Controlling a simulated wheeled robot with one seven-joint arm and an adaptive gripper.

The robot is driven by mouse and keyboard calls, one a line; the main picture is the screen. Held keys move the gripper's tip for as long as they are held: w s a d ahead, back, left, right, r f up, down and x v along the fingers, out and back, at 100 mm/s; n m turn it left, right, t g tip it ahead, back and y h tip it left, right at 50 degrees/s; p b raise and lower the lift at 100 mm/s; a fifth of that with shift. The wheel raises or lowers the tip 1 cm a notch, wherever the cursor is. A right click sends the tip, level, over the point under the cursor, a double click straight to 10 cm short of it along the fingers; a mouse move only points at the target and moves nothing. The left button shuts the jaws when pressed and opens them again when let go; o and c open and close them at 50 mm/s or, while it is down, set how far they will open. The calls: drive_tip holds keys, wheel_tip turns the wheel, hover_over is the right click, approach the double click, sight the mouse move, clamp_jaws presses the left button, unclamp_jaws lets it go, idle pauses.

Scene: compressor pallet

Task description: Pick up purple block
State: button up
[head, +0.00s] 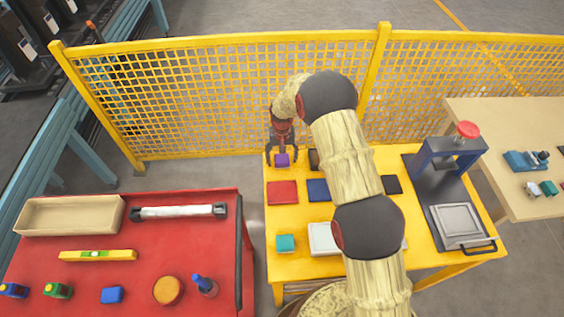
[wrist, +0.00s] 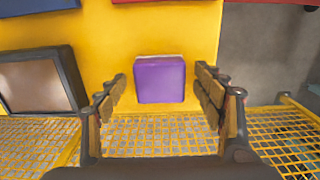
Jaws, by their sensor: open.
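The purple block (head: 282,160) sits on the yellow table (head: 281,224) near its far left edge, by the yellow mesh fence. It also shows in the wrist view as a purple cube (wrist: 160,79), roughly centred between the fingers. My gripper (head: 282,158) is open and points down over the block in the head view. In the wrist view its two fingers (wrist: 162,92) stand left and right of the block, with a gap on each side. I cannot tell how far above the table the fingertips are.
A red square (head: 282,193) and a blue square (head: 318,190) lie on the table near the block. A dark-framed brown item (wrist: 37,83) lies left of the block in the wrist view. The yellow fence (head: 220,105) stands close behind. A press (head: 452,160) occupies the table's right side.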

drive_tip(key=shift+f, duration=0.35)
drive_tip(key=shift+c, duration=0.9)
drive_tip(key=c, duration=1.1)
drive_tip(key=shift+r, duration=0.1)
